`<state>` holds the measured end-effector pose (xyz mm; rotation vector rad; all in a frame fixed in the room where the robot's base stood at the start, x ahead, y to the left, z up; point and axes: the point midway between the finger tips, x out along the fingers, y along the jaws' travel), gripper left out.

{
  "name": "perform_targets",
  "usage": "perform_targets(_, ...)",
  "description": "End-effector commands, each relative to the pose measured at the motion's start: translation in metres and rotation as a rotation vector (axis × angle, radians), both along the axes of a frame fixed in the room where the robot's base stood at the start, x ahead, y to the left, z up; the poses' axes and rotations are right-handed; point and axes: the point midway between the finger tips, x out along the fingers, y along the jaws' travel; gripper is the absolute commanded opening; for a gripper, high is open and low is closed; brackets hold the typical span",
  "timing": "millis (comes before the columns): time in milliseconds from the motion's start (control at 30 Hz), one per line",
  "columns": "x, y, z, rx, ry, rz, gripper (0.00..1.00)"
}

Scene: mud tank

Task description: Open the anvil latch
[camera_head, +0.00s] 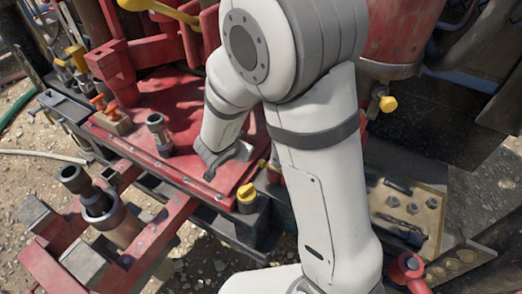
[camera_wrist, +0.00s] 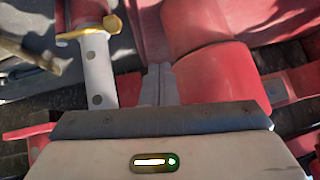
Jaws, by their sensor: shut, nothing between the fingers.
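My gripper (camera_wrist: 158,85) shows in the wrist view with its two grey fingers together and nothing between them. To their left is a pale metal bar (camera_wrist: 100,75) with round holes or bolts and a yellow clasp-like piece (camera_wrist: 88,32) across its upper end. It may be the anvil latch, but I cannot tell for sure. The fingertips appear apart from it, beside a red rounded part (camera_wrist: 195,25). In the head view my pale arm covers the middle, and I cannot clearly make out the fingertips or the latch there.
A red deck (camera_head: 175,150) with a short metal pipe fitting (camera_head: 158,130) lies left of my arm. A yellow-capped fitting (camera_head: 247,195) stands at its edge. A red frame with pipe pieces (camera_head: 100,210) is at the lower left. A red tank (camera_head: 400,30) stands at the upper right.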

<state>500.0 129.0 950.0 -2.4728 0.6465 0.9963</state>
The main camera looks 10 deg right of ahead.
Motion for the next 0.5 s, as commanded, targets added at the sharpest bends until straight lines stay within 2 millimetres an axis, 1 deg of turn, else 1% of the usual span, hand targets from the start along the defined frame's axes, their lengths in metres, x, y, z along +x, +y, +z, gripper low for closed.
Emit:
perform_targets(33, -0.005, -0.002, -0.007, -0.038, 0.011, -0.031, 0.0)
perform_targets(100, -0.011, -0.007, -0.014, -0.087, 0.021, -0.077, 0.0)
perform_targets(200, -0.02, -0.013, -0.021, -0.147, 0.032, -0.127, 0.0)
perform_targets(333, -0.027, -0.018, -0.026, -0.194, 0.043, -0.166, 0.0)
perform_targets(500, -0.029, -0.019, -0.026, -0.206, 0.045, -0.176, 0.0)
